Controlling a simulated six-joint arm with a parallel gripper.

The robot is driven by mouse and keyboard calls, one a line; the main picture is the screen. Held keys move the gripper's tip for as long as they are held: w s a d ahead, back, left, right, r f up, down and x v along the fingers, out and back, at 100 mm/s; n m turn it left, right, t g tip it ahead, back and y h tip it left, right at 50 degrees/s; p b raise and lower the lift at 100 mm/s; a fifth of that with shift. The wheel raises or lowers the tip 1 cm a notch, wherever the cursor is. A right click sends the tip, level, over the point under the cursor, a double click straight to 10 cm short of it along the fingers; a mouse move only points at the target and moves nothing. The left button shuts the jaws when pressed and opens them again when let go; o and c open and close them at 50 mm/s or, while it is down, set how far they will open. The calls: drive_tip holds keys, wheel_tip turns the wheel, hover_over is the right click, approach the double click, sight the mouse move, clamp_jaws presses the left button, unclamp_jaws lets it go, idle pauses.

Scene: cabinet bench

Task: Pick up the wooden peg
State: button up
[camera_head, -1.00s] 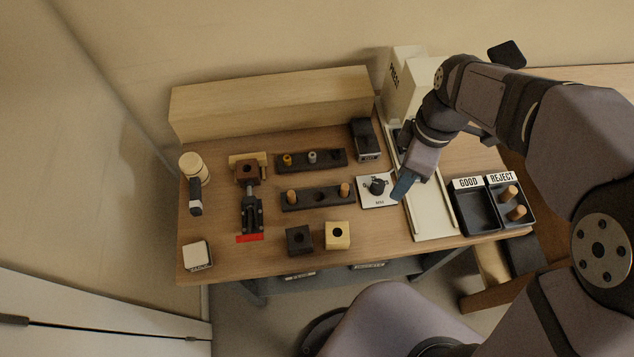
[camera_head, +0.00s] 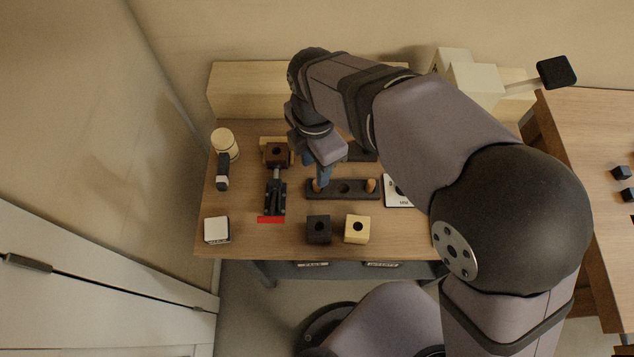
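A wooden peg (camera_head: 317,187) stands upright at the left end of the front dark rack (camera_head: 344,195). A second wooden peg (camera_head: 370,185) stands at the rack's right end, with an empty hole between them. My gripper (camera_head: 323,181) points down right at the left peg, with its blue fingers overlapping the peg's upper part in this view. I cannot tell whether the fingers are around the peg, beside it or above it, nor how far they are apart.
A dark block (camera_head: 318,229) and a pale block (camera_head: 357,229), each with a hole, stand in front of the rack. A clamp-like fixture (camera_head: 276,190) stands close on the left. My arm covers most of the rear rack and the right side of the bench.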

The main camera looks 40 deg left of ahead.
drive_tip(key=shift+w+d+f+p, duration=0.1)
drive_tip(key=shift+f+p, duration=0.25)
drive_tip(key=shift+f, duration=1.15)
drive_tip(key=shift+w+f+p, duration=0.1)
drive_tip(key=shift+f+p, duration=0.25)
drive_tip(key=shift+f, duration=1.15)
clamp_jaws()
